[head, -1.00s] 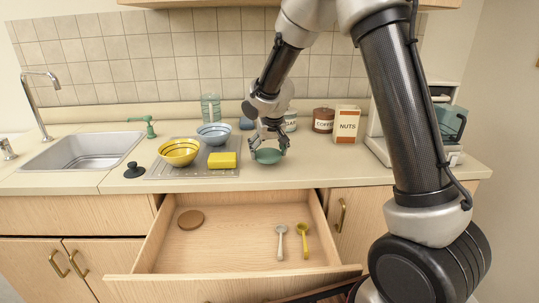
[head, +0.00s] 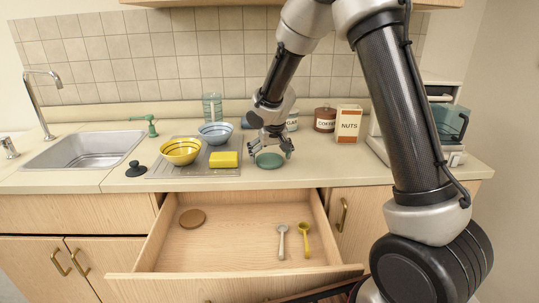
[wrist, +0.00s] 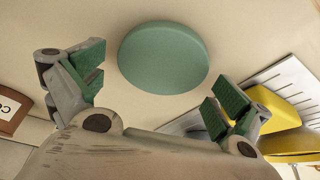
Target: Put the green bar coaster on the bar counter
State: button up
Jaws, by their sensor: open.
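The green bar coaster (head: 269,160) is a flat round disc lying on the bar counter (head: 330,170), right of the drying mat. My gripper (head: 271,150) is just above it, open and empty. In the wrist view the coaster (wrist: 163,57) lies beyond the green fingertip pads of my gripper (wrist: 153,92), clear of both fingers.
A yellow sponge (head: 223,159), yellow bowl (head: 181,152) and blue bowl (head: 215,134) are on the drying mat (head: 190,173) at left. Coffee canister (head: 324,119) and nuts box (head: 348,124) stand behind right. The open drawer (head: 240,235) below holds a brown coaster (head: 192,218) and two spoons.

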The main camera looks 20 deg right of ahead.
jog(key=v, duration=1.3)
jog(key=s+d+r, duration=0.7)
jog(key=s+d, duration=0.3)
jog(key=s, duration=0.2)
jog(key=s+d, duration=0.2)
jog(key=s, duration=0.8)
jog(key=s+d, duration=0.3)
jog(key=s, duration=0.7)
jog(key=shift+d, duration=0.2)
